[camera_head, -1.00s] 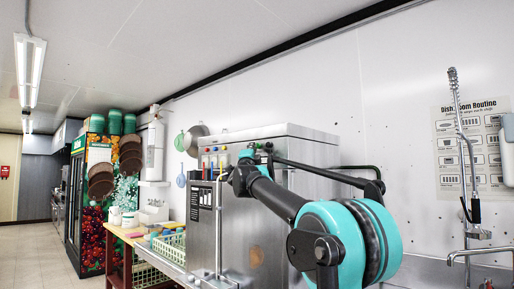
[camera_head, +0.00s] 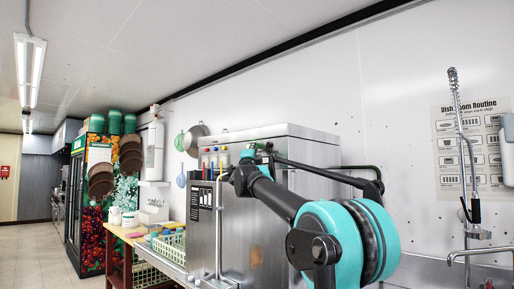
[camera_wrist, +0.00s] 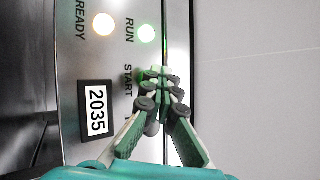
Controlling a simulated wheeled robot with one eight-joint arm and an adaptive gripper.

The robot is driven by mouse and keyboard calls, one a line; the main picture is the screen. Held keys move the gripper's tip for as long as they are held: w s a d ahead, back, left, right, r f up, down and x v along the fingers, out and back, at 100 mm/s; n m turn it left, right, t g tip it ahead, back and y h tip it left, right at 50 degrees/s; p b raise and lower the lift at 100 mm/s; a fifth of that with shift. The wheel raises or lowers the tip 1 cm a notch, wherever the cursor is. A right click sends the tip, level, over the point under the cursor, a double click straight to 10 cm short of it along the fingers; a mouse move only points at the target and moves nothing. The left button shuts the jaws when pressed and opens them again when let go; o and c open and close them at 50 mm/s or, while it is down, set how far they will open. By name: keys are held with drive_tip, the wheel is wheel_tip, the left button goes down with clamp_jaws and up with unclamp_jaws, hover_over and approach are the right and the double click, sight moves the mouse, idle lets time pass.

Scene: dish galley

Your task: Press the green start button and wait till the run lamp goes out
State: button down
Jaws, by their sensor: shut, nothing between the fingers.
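The steel dish machine (camera_head: 255,225) stands against the wall in the head view, with a row of small coloured controls on its upper front. In the wrist view, its panel shows the RUN lamp (camera_wrist: 146,34) glowing green and the READY lamp (camera_wrist: 103,25) glowing pale amber. The green start button (camera_wrist: 142,75) lies beside the START label, partly hidden by my fingertips. My gripper (camera_wrist: 162,82) is shut and empty, with its tips at the button. I cannot tell whether they touch it. In the head view, my gripper end is by the panel, its fingers hard to make out.
A table with a pale basket (camera_head: 172,245) stands left of the machine, with a drinks fridge (camera_head: 90,205) beyond. A spray tap (camera_head: 462,150) is at right. The floor at far left is clear.

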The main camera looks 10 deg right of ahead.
drive_tip(key=shift+s+a, duration=0.5)
drive_tip(key=shift+a, duration=0.15)
drive_tip(key=shift+a, duration=0.1)
drive_tip(key=s+a, duration=0.1)
drive_tip(key=a, duration=0.1)
drive_tip(key=s+a, duration=0.2)
idle(0.4)
idle(0.6)
drive_tip(key=s+a+f+n+g+y, duration=0.1)
drive_tip(key=s+f+n+g+y, duration=0.25)
drive_tip(key=f, duration=0.95)
drive_tip(key=s+a+f+n+g+y, duration=0.15)
drive_tip(key=f+n+y, duration=0.4)
drive_tip(key=f, duration=0.85)
drive_tip(key=s+a+f+n+g+y, duration=0.1)
drive_tip(key=s+f+n+g+y, duration=0.15)
drive_tip(key=f+n, duration=0.75)
drive_tip(key=s+d+f+g+h, duration=0.1)
drive_tip(key=s+d+f+g, duration=0.2)
drive_tip(key=s+f, duration=0.7)
drive_tip(key=s+d+f+n+g+h, duration=0.1)
drive_tip(key=s+d+f+g, duration=0.2)
drive_tip(key=s+f, duration=0.8)
drive_tip(key=s+d+f+g+h, duration=0.1)
drive_tip(key=s+d+f+g, duration=0.2)
drive_tip(key=s+f, duration=0.8)
wheel_tip(320, 180, down, 6)
drive_tip(key=shift+s+f+n+g, duration=0.1)
drive_tip(key=shift+s+n+g, duration=0.2)
drive_tip(key=shift+g, duration=0.85)
